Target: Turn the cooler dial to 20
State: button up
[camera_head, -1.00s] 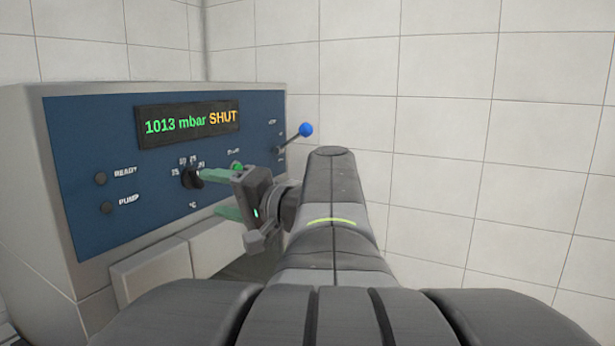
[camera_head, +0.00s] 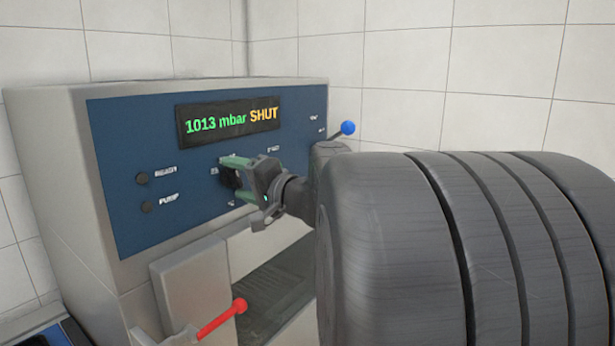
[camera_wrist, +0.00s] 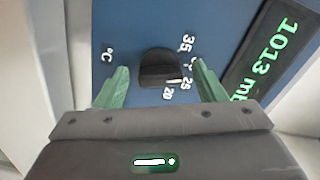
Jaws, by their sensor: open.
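The cooler dial (camera_wrist: 158,66) is a black knob on the blue panel, and the wrist view shows it from close by. A small white mark on its edge lies near the printed 20 and 25; I cannot tell exactly which value it points at. My gripper (camera_wrist: 161,72) is open, with one green finger on each side of the dial and a visible gap to it on both sides. In the head view the dial (camera_head: 229,177) is partly hidden by my gripper (camera_head: 236,180), which faces the panel.
The display (camera_head: 229,121) above reads 1013 mbar SHUT. READY (camera_head: 142,178) and PUMP (camera_head: 146,207) lamps look dark at the left. A blue-knobbed lever (camera_head: 347,128) sticks out at the right. A red handle (camera_head: 222,318) and an open chamber (camera_head: 275,292) are below.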

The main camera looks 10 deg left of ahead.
jog(key=c, duration=1)
jog(key=shift+o, duration=0.2)
jog(key=m, duration=0.3)
jog(key=shift+m, duration=0.4)
jog(key=m, duration=0.4)
jog(key=shift+r+m+p, duration=0.1)
jog(key=shift+m+p, duration=0.2)
jog(key=shift+p, duration=0.05)
jog(key=m+p, duration=0.2)
jog(key=m, duration=0.2)
jog(key=shift+m+p, duration=0.75)
jog(key=shift+m, duration=0.95)
